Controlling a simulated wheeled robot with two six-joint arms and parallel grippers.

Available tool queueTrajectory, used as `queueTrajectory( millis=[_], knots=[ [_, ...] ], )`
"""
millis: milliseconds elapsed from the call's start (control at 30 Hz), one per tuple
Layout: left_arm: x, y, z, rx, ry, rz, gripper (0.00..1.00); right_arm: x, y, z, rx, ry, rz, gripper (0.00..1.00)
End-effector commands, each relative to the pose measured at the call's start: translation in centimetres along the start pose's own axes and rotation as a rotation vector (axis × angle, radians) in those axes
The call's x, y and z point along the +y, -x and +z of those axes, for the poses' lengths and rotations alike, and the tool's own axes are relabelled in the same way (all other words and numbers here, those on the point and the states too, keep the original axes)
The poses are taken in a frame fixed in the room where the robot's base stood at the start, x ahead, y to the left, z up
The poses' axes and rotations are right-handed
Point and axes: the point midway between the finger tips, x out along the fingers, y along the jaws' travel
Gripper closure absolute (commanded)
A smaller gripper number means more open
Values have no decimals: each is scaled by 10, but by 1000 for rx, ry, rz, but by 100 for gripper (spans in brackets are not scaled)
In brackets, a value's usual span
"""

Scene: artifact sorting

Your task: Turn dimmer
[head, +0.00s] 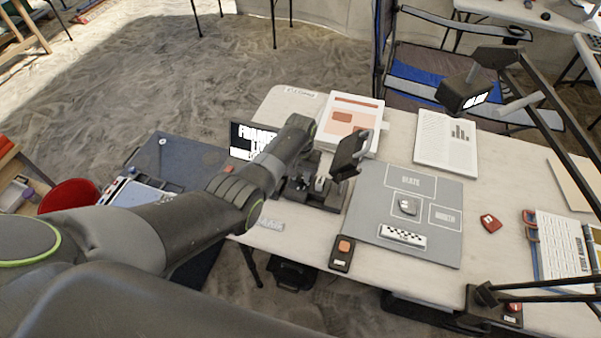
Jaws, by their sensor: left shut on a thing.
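My left arm reaches in from the left over the table. Its gripper (322,182) is at a dark device (325,198) on the table left of the grey mat, and is shut on a small part of it. The arm and dark wrist parts hide much of the grip, so I cannot tell the exact part. A small black box with an orange top (342,248) stands at the table's front edge, apart from the gripper. I cannot tell which of these is the dimmer. My right gripper is not in view.
A grey mat (375,215) holds a grey object (407,206) and a white dotted strip (402,236). A black desk lamp (465,92) rises at the right, its base (495,302) at the front. Papers (446,142) and a small red object (490,223) lie nearby.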

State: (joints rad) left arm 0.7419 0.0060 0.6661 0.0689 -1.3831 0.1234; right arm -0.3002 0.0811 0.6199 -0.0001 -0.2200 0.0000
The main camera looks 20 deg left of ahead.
Motion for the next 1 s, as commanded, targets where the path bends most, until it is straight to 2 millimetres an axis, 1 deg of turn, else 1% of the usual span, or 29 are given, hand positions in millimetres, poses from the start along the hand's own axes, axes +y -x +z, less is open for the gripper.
queueTrajectory(
  millis=[400,433,567,600,867,1000],
  knots=[
    [0,1,-1,3,-7,0,98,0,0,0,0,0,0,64],
    [0,1,-1,3,-7,0,73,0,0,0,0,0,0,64],
    [0,1,-1,2,-7,0,56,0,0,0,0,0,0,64],
    [0,1,-1,2,-7,0,53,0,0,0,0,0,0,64],
    [0,1,0,1,-6,0,53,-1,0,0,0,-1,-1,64],
    [0,8,-1,4,-6,0,53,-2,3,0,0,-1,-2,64]
  ],
)
